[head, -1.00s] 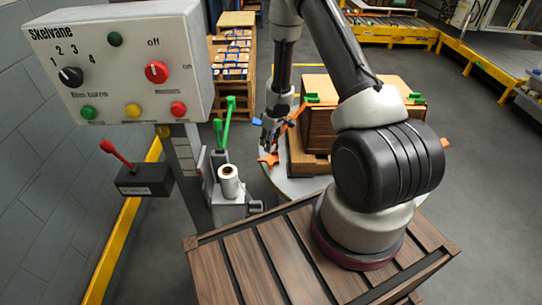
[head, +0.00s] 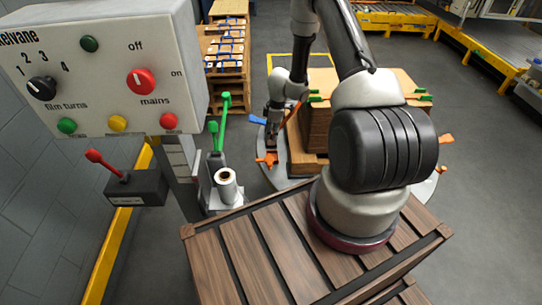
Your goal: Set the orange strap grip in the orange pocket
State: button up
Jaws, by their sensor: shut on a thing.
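My gripper (head: 272,138) points down at the left side of the round turntable (head: 280,181), beside the stack of brown blanks (head: 318,130). It is small in this view, and its fingertips are hard to make out. A slanted orange bar (head: 292,112), which looks like the orange strap grip, shows just right of the fingers, and the jaws appear shut on it. An orange piece (head: 267,160) sits at the turntable's edge just below the gripper. I cannot tell whether it is the orange pocket. Another orange piece (head: 446,139) is at the right edge.
A blue piece (head: 257,120) is left of the gripper, and green pieces (head: 315,96) are on the stack. The control panel (head: 100,75), a red-handled box (head: 137,188), a green lever (head: 224,122) and a white roll (head: 226,186) stand at left. A wooden slatted crate (head: 240,255) is in front.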

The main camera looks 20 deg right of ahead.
jog(key=shift+d+f, duration=0.15)
jog(key=shift+f, duration=0.15)
notch_tip(320, 180, down, 10)
jog(key=shift+r, duration=0.15)
dwell(0.4)
jog(key=o, duration=0.9)
jog(key=r, duration=0.4)
jog(key=d+r, duration=0.1)
jog(key=r, duration=0.7)
jog(key=shift+s+d, duration=0.35)
